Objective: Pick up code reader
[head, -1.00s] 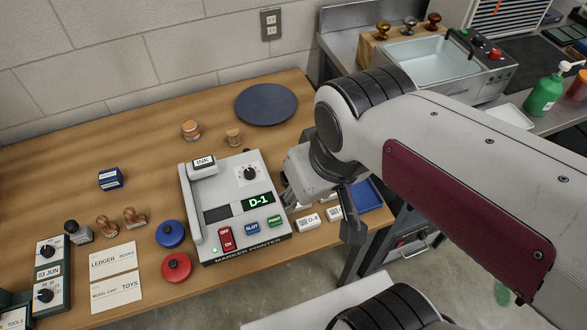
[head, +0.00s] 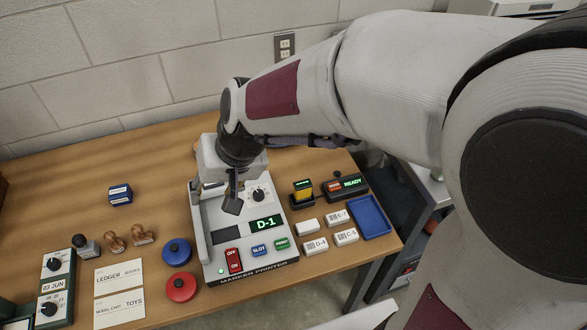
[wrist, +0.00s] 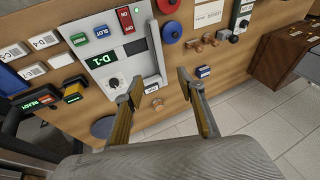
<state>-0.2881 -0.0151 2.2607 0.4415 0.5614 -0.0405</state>
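What looks like the code reader is a small yellow-and-black device with a green display (head: 303,188), standing in a black holder right of the marker printer (head: 281,272). It also shows at the left of the wrist view (wrist: 73,92). My gripper (head: 232,203) is above the back of the printer, to the left of the reader and apart from it. In the wrist view my gripper (wrist: 159,76) has its two fingers spread wide with nothing between them.
A black box with a READY display (head: 350,184) sits right of the reader. White label blocks (head: 316,245) and a blue tray (head: 370,216) lie in front of it. Red (head: 181,287) and blue (head: 177,251) round pads and wooden stamps (head: 114,241) stand left of the printer.

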